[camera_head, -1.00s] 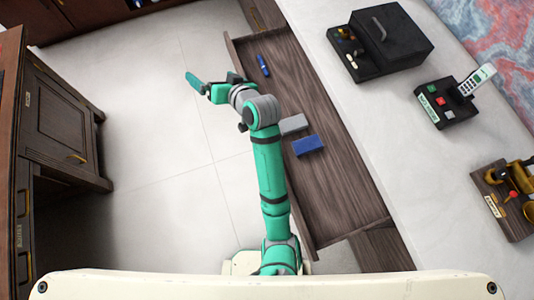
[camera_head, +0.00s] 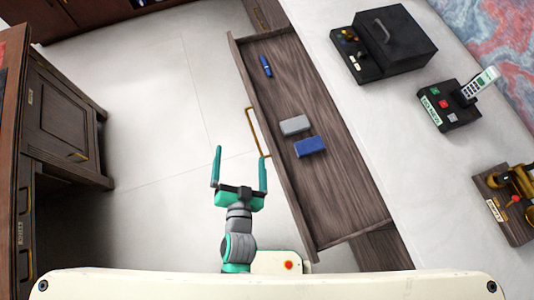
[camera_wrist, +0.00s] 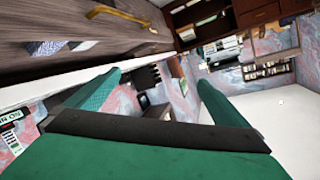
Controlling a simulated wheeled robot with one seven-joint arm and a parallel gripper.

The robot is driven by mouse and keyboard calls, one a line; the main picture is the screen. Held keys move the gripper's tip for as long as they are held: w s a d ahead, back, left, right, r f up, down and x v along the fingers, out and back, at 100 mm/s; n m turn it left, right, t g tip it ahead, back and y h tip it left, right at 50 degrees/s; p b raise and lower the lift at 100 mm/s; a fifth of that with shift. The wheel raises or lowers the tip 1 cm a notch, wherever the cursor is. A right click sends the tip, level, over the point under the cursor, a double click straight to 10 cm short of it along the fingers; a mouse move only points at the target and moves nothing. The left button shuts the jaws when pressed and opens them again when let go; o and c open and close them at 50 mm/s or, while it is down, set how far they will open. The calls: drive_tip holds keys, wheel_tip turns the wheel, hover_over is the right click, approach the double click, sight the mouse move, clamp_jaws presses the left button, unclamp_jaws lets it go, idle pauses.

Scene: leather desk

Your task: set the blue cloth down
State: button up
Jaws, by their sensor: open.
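A blue folded block, which looks like the blue cloth (camera_head: 310,146), lies on the floor of the open wooden drawer (camera_head: 335,185). A grey block (camera_head: 295,125) lies just beyond it, and a small blue stick-like thing (camera_head: 265,66) lies near the drawer's far end. My gripper (camera_head: 240,172) is open and empty, its fingers wide apart. It is outside the drawer, to the left of its front panel, apart from the cloth. In the wrist view both fingers of my gripper (camera_wrist: 160,82) show with nothing between them.
The drawer front has a brass handle (camera_head: 257,132) near my gripper. On the white desktop right of the drawer stand a black box (camera_head: 395,45), a black stand with a phone (camera_head: 450,103) and a wooden stand (camera_head: 508,200). A dark cabinet (camera_head: 58,125) stands left; floor between is clear.

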drive_tip(key=s+d+r+n, duration=0.1)
drive_tip(key=s+d, duration=0.3)
drive_tip(key=s, duration=0.4)
drive_tip(key=s+d+r+n, duration=0.2)
drive_tip(key=s+d+n, duration=0.2)
drive_tip(key=s, duration=0.4)
drive_tip(key=shift+s+h, duration=0.25)
drive_tip(key=shift+h, duration=0.15)
drive_tip(key=shift+d, duration=0.1)
drive_tip(key=shift+c, duration=0.6)
